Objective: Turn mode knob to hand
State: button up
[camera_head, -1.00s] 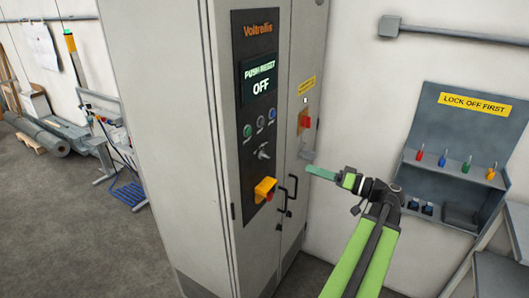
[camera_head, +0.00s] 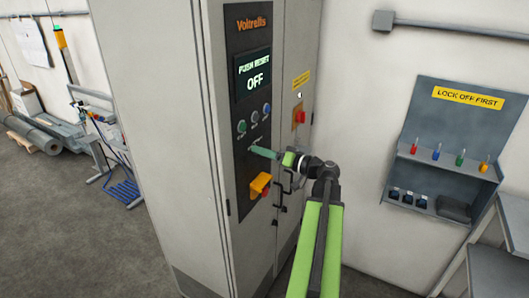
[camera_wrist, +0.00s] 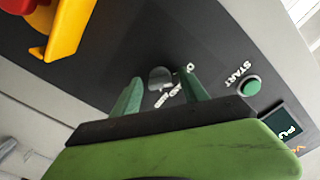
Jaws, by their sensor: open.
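The mode knob (camera_wrist: 160,76) is a small grey knob on the dark panel (camera_head: 253,45) of the cabinet. In the wrist view it shows between my two green fingers, with partly hidden white lettering beside it. My gripper (camera_wrist: 161,84) is open, with one finger to each side of the knob. I cannot tell whether either finger touches it. In the head view my gripper (camera_head: 252,151) is at the panel and covers most of the knob. The knob's pointing direction is not clear.
A red and yellow switch (camera_head: 259,185) sits just below my gripper. A green START button (camera_wrist: 251,86) and other buttons are above. The display (camera_head: 254,77) reads "PUSH RESET OFF". Black handles (camera_head: 283,188) are beside my arm. A lock-off board (camera_head: 459,135) hangs at right.

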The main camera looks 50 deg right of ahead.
grip_shut()
jog(key=shift+d+r, duration=0.1)
jog(key=shift+d, duration=0.1)
jog(key=shift+a, duration=0.15)
jog(key=m, duration=0.9)
jog(key=shift+f+m, duration=0.2)
jog(key=shift+m, duration=0.1)
jog(key=shift+a, duration=0.1)
dwell(0.4)
